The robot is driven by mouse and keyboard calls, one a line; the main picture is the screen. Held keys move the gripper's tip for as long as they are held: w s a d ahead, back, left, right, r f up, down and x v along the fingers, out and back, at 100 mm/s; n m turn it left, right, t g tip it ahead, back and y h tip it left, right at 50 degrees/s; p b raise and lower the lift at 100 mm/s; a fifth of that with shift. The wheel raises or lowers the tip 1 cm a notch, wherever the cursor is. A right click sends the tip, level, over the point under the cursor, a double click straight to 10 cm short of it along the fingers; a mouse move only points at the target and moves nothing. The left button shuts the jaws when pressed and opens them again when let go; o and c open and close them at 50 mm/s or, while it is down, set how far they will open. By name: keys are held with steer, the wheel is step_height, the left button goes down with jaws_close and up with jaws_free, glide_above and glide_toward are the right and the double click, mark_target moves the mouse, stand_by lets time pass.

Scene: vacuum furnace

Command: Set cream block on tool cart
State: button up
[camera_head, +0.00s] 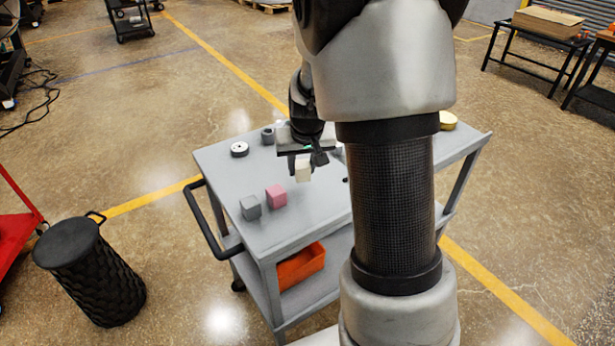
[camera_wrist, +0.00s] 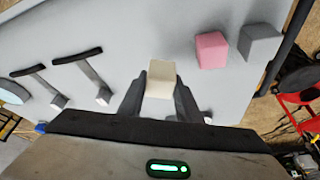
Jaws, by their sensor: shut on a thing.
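The cream block (camera_head: 303,172) is in my gripper (camera_head: 303,163), over the top of the grey tool cart (camera_head: 312,206). In the wrist view the cream block (camera_wrist: 161,79) sits between the two dark fingers of my gripper (camera_wrist: 160,95), which are shut on it. The cart top (camera_wrist: 110,25) fills much of that view behind the block. I cannot tell whether the block's underside touches the cart top. My arm hides part of the cart's right side in the head view.
A pink block (camera_head: 276,196) and a grey block (camera_head: 251,207) stand on the cart's near left part. A white-and-black roll (camera_head: 239,149) and a dark cylinder (camera_head: 268,135) are farther back. Tools (camera_wrist: 85,72) lie on the top. An orange bin (camera_head: 301,266) is on the lower shelf.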

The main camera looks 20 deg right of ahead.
mark_target(302, 178)
steer(key=shift+f+b, duration=0.4)
steer(key=shift+f, duration=1.6)
steer(key=shift+f, duration=0.15)
steer(key=o, duration=1.2)
steer(key=shift+c, duration=0.2)
